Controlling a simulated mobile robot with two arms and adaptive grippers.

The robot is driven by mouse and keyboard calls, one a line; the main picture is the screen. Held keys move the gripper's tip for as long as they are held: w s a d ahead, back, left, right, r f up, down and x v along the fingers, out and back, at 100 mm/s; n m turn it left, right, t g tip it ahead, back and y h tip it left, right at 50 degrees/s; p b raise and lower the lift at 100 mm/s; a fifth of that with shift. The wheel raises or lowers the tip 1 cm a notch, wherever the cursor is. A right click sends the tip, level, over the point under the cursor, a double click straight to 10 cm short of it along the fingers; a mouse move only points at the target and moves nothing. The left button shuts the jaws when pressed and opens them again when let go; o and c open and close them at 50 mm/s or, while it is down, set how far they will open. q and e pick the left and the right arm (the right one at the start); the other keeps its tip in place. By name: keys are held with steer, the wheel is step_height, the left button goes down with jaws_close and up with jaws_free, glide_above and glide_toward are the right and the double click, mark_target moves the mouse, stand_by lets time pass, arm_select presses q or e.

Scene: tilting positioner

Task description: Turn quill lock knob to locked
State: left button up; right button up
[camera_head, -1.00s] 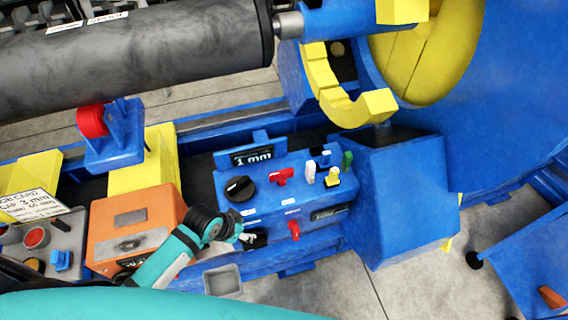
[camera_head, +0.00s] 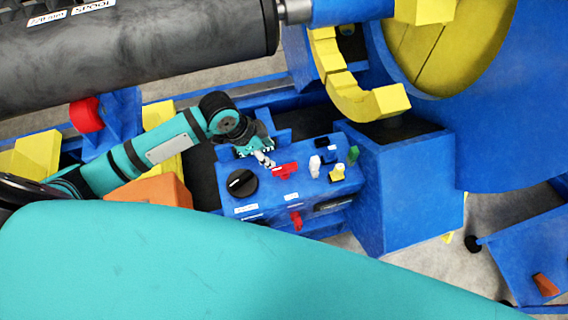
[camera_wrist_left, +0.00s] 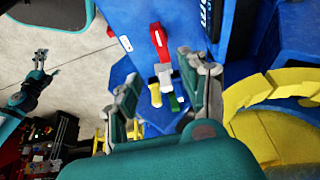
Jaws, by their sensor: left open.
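The blue control box (camera_head: 262,205) carries a red knob (camera_head: 286,171) on top and another red knob (camera_head: 296,220) on its front. The labels are too small to read, so I cannot tell which is the quill lock knob. My left gripper (camera_head: 264,157) is open and empty above the box, just left of and behind the top red knob. In the left wrist view, a long red handle (camera_wrist_left: 158,42) lies beyond the open fingers (camera_wrist_left: 162,70), apart from them. What looks like my right gripper (camera_wrist_left: 40,62) is small at the left there; its jaws are unclear.
A black round knob (camera_head: 242,183) is left of the top red knob. White (camera_head: 315,166), yellow (camera_head: 338,173) and green (camera_head: 352,155) controls stand to its right. A yellow curved jaw (camera_head: 370,104) and a large grey cylinder (camera_head: 150,50) lie behind. My teal arm hides the foreground.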

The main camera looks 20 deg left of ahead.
mark_target(283, 167)
arm_select(q)
steer(key=x, duration=0.4)
steer(key=shift+w+f, duration=0.1)
steer(key=shift+f, duration=0.05)
steer(key=x, duration=0.7)
steer(key=shift+w+f, duration=0.1)
steer(key=shift+w, duration=0.1)
steer(key=shift+w+d+f, duration=0.1)
steer(key=shift+d+f, duration=0.05)
steer(key=shift+f, duration=0.3)
jaws_close()
arm_select(e)
steer(key=shift+w+r, duration=0.2)
steer(key=shift+w, duration=0.25)
